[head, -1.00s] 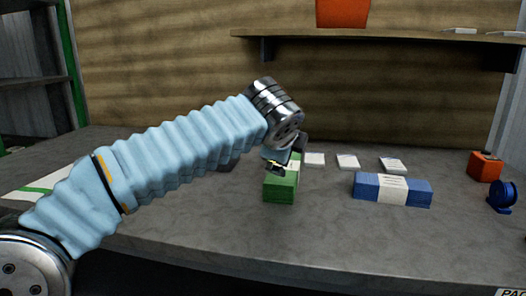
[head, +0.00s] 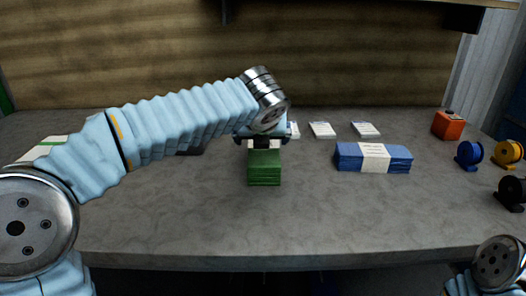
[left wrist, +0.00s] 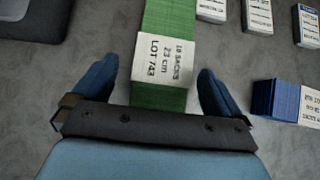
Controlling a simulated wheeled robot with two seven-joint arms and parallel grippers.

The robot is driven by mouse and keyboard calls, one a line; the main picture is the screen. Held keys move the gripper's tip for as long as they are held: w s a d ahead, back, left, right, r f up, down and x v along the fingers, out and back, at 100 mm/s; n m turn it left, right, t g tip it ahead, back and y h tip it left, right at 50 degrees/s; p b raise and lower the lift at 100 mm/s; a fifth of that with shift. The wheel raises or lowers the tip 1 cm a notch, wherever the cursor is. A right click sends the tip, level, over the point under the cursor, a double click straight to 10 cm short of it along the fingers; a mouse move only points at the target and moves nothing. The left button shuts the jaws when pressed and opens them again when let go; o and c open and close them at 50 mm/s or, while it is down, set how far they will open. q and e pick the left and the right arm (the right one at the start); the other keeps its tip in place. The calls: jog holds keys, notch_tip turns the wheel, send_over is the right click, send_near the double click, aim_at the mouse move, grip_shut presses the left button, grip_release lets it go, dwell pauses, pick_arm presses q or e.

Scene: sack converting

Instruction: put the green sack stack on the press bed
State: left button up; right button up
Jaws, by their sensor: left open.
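The green sack stack (head: 264,170) lies on the grey table in front of my left gripper (head: 265,140). In the left wrist view the stack (left wrist: 170,30) has a white band reading 10 sacks, 23 cm, lot 743. My left gripper (left wrist: 158,72) is open, with its blue fingers on either side of the banded stack and a gap at each side. Its height over the stack is hard to tell. A dark flat slab (left wrist: 32,20), at the upper left of the wrist view, may be the press bed; my arm mostly hides it in the head view. My right gripper is out of view.
A blue sack stack (head: 345,157) with a white band lies to the right. Several white label pads (head: 322,130) lie behind. An orange box (head: 448,124) and blue, yellow and black reels (head: 469,154) stand at the right. The front middle table is clear.

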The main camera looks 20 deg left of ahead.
pick_arm(q)
jog(key=x, duration=0.5)
jog(key=shift+w+d+f, duration=0.1)
jog(key=shift+d+f, duration=0.1)
jog(key=c, duration=1)
jog(key=shift+r, duration=0.15)
jog(key=c, duration=0.3)
